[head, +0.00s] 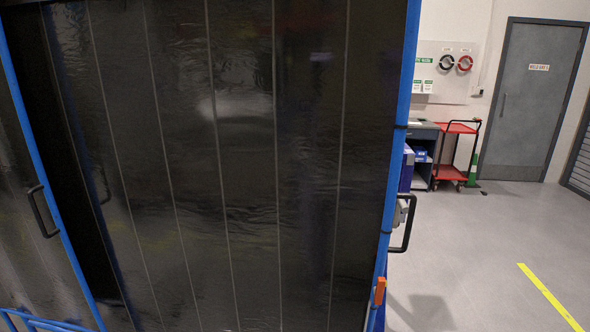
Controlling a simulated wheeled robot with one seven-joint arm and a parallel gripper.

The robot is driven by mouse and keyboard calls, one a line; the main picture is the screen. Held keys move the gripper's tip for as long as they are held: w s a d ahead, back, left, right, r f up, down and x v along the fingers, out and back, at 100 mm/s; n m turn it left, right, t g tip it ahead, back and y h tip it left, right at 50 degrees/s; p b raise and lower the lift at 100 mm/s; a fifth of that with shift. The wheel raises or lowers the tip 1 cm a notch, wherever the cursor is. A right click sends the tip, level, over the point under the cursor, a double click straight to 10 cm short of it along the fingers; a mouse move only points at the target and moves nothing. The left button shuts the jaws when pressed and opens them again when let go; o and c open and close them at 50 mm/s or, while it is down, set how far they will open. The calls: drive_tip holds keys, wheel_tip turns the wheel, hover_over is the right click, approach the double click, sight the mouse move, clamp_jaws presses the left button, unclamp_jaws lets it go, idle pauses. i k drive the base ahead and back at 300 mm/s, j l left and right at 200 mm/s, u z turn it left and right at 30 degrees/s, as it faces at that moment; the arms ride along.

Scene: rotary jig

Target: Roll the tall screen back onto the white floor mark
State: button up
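The tall screen (235,150) fills the left and middle of the head view, close in front of me. It has dark, glossy vertical strips in a blue tube frame. Its right blue post (399,120) carries a black handle (405,223) on its outer side and an orange piece (380,290) lower down. The screen's lower end is out of the picture. The white floor mark is not visible. My gripper is not in view.
A second dark panel with a blue post (35,150) and black handle stands at the left. Open grey floor with a yellow line (549,296) lies at right.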

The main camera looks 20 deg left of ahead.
sight(209, 165)
drive_tip(key=u, duration=2.15)
drive_tip(key=l+z, duration=0.35)
drive_tip(key=i+l+z, duration=0.1)
drive_tip(key=l+z, duration=0.25)
drive_tip(key=i+l+z, duration=0.1)
drive_tip(key=l+z, duration=0.3)
drive_tip(key=i+j, duration=0.1)
drive_tip(key=j, duration=0.2)
drive_tip(key=i+j, duration=0.15)
drive_tip(key=j, duration=0.15)
